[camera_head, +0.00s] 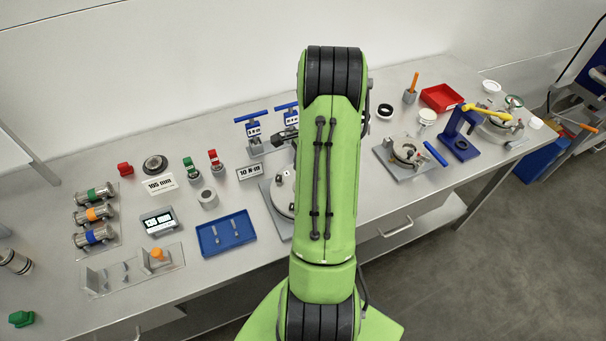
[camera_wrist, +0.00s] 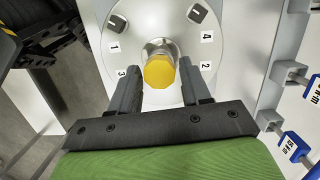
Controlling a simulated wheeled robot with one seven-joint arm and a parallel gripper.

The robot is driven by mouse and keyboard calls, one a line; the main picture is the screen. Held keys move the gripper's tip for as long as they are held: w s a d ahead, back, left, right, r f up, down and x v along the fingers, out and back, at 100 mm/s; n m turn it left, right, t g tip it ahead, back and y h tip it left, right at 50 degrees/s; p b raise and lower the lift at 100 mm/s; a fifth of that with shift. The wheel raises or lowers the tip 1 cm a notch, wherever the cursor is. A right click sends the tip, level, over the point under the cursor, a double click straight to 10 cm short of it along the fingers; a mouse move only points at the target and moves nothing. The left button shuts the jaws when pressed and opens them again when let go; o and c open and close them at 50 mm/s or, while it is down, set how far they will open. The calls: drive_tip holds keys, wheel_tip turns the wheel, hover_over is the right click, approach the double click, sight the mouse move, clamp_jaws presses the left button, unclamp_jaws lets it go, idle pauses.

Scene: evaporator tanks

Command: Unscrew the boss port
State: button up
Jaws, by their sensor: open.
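The boss port (camera_wrist: 160,70) shows in the wrist view as a yellow hexagonal cap on a short metal neck. It sits on a round, light-grey flange plate (camera_wrist: 135,28) marked with the numbers 1 to 4. My gripper (camera_wrist: 160,82) is open, with one dark finger on each side of the yellow cap. Whether the fingers touch the cap I cannot tell; gaps seem to show on both sides. In the head view the flange plate (camera_head: 283,193) is mostly hidden behind my green arm, and the boss port and my fingers are hidden there.
Blue-handled torque tools (camera_head: 254,131) stand close behind the plate. A blue tray (camera_head: 226,233) lies to its left, and a clamp fixture (camera_head: 405,155) to its right. A red bin (camera_head: 441,97) stands at the back right. The bench front (camera_head: 375,225) is clear.

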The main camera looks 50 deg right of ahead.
drive_tip(key=m, duration=0.4)
drive_tip(key=shift+s+t+h, duration=0.1)
drive_tip(key=shift+t+h, duration=0.2)
drive_tip(key=m, duration=0.4)
drive_tip(key=shift+a, duration=0.15)
drive_tip(key=m+h, duration=0.1)
drive_tip(key=m, duration=0.6)
drive_tip(key=shift+a+m+h+b, duration=0.1)
drive_tip(key=shift+m+h+b, duration=0.25)
drive_tip(key=shift+m+h, duration=0.05)
clamp_jaws()
drive_tip(key=n, duration=0.3)
drive_tip(key=shift+y, duration=0.3)
drive_tip(key=shift+n, duration=1.2)
